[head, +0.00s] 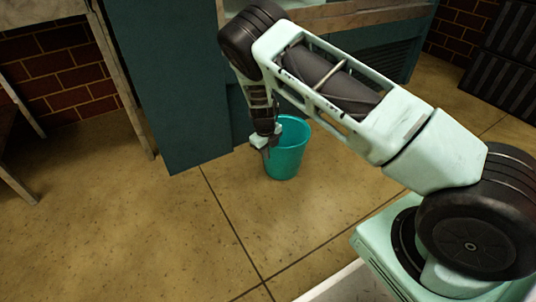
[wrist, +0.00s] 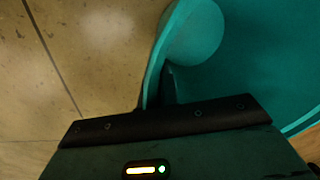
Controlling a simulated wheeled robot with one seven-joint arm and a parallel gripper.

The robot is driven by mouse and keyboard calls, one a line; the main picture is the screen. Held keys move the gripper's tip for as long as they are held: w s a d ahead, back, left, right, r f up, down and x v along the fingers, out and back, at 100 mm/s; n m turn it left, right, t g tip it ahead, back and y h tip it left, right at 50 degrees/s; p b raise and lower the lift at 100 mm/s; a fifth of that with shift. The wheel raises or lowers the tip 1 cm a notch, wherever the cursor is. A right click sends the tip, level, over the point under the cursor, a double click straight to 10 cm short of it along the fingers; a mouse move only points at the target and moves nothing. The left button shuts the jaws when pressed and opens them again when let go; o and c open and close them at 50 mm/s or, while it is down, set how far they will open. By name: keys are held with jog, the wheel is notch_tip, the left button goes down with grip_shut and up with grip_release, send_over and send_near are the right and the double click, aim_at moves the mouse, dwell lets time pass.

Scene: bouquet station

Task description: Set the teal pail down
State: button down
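The teal pail (head: 287,150) is upright, mouth up, in front of the dark teal cabinet in the head view. My gripper (head: 265,142) is at the left side of its rim, pointing down. In the wrist view the pail (wrist: 255,65) fills the right side, and I look down into it past its rim. My gripper (wrist: 160,90) is shut on the rim, with one dark finger showing on the inner side; the other finger is hard to make out. Whether the pail's base touches the floor or hangs just above it I cannot tell.
Open tan tiled floor (head: 130,235) lies to the left and in front of the pail. The dark teal cabinet (head: 170,85) stands close behind it. A wooden leg (head: 122,75) is left of the cabinet, and black ribbed units (head: 505,65) stand at the far right.

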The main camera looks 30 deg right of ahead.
jog(key=c, duration=2)
grip_release()
jog(key=shift+f, duration=0.1)
jog(key=o, duration=0.4)
jog(key=shift+c, duration=0.2)
